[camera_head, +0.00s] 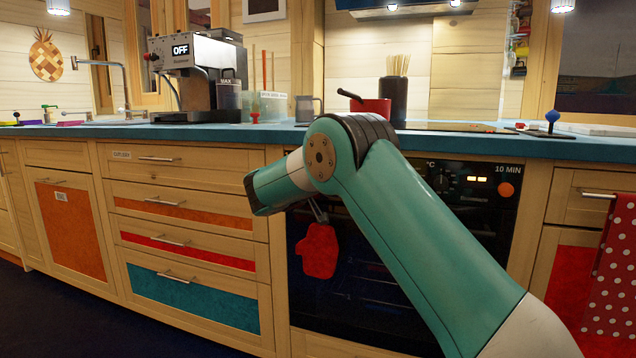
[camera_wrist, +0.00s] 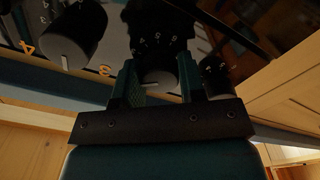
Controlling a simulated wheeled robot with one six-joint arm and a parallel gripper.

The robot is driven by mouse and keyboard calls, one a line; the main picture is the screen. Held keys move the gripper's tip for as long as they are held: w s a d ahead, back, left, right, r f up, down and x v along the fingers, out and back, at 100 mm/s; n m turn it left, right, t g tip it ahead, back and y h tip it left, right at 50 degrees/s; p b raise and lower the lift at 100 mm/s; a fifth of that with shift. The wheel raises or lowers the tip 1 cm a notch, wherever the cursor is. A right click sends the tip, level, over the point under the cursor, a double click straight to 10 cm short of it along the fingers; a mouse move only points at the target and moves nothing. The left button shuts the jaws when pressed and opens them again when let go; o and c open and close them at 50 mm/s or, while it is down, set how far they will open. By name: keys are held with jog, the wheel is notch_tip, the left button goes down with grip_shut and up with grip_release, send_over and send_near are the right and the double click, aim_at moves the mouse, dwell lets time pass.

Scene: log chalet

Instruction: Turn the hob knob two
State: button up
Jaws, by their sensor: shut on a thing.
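In the wrist view my gripper (camera_wrist: 158,70) is shut on a dark round knob (camera_wrist: 158,79), one finger on each side of it. A pale pointer mark shows on the knob's face. The number of this held knob is not readable; an orange 3 and an orange 4 show on the panel to its left. Another dark knob (camera_wrist: 76,38) with a white pointer line stands at the upper left, and a further one (camera_wrist: 215,75) is just right of the right finger. In the head view my arm hides the gripper and much of the oven's control panel (camera_head: 470,190).
The black oven (camera_head: 345,265) sits under the blue worktop (camera_head: 240,134). A red oven mitt (camera_head: 320,251) hangs at its front. A red pan (camera_head: 371,106) and a coffee machine (camera_head: 197,75) stand on the worktop. A dotted red towel (camera_head: 612,265) hangs at the right.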

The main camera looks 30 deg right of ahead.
jog(key=shift+m+b, duration=0.35)
jog(key=shift+m, duration=0.25)
jog(key=o, duration=0.9)
jog(key=shift+o, duration=0.2)
jog(key=p+v, duration=0.2)
jog(key=v, duration=1.5)
jog(key=shift+s+a, duration=0.2)
jog(key=shift+f, duration=0.1)
